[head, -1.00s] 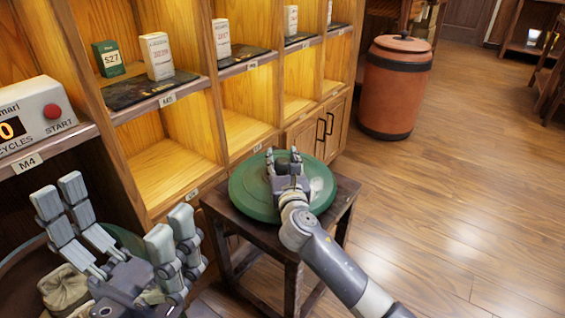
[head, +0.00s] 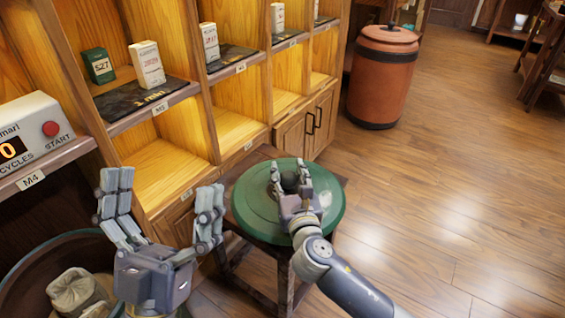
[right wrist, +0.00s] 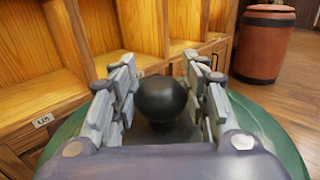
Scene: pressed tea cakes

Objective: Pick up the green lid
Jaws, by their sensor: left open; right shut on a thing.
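The green lid (head: 255,213) is a wide round disc with a dark knob (right wrist: 161,98) at its middle. In the head view it is over the dark wooden stool (head: 236,247) and covers most of its top, overhanging the front edge. It looks raised a little, but the gap is hidden. My right gripper (head: 290,172) is shut on the lid's knob, with fingers on both sides of it in the right wrist view (right wrist: 162,92). My left gripper (head: 162,192) is open and empty, at the lower left beside the shelves.
A round tub (head: 22,268) with a cloth bag (head: 75,291) in it stands at the lower left. Shelves (head: 165,175) with tea boxes line the left, with a START-button machine (head: 30,130). A red-brown barrel (head: 382,80) stands behind. The floor at right is clear.

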